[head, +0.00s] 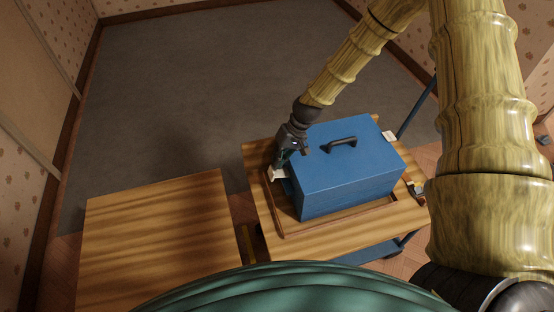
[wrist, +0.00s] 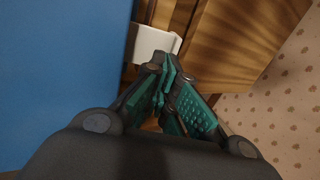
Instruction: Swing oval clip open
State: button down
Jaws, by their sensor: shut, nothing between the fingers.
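A blue box (head: 345,165) with a dark handle (head: 342,143) on its flat top stands on a wooden cart top. My gripper (head: 281,165) is at the box's left side, pointing down, its fingers together and empty. In the wrist view my gripper (wrist: 165,78) has its fingertips close to a white piece (wrist: 155,43) beside the blue box (wrist: 60,70). The white piece (head: 279,174) also shows below my gripper in the head view. I cannot tell whether the fingertips touch it. No oval shape can be made out; my gripper may hide the clip.
The wooden cart top (head: 330,225) has a raised rim around the box. A small dark and pale piece (head: 416,189) sits at its right side, and another white piece (head: 390,137) at the back right. A bare wooden table (head: 160,235) stands at left. The grey floor behind is clear.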

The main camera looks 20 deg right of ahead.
jog(key=p+v, duration=0.1)
jog(key=v, duration=0.1)
jog(key=p+v, duration=0.1)
jog(key=shift+a+r, duration=0.1)
jog(key=shift+r, duration=0.35)
jog(key=shift+d+r, duration=0.15)
jog(key=shift+d, duration=0.05)
jog(key=b+v, duration=0.2)
jog(key=v, duration=0.7)
jog(key=shift+a+r+b, duration=0.25)
jog(key=shift+r+b, duration=0.1)
jog(key=shift+s, duration=0.1)
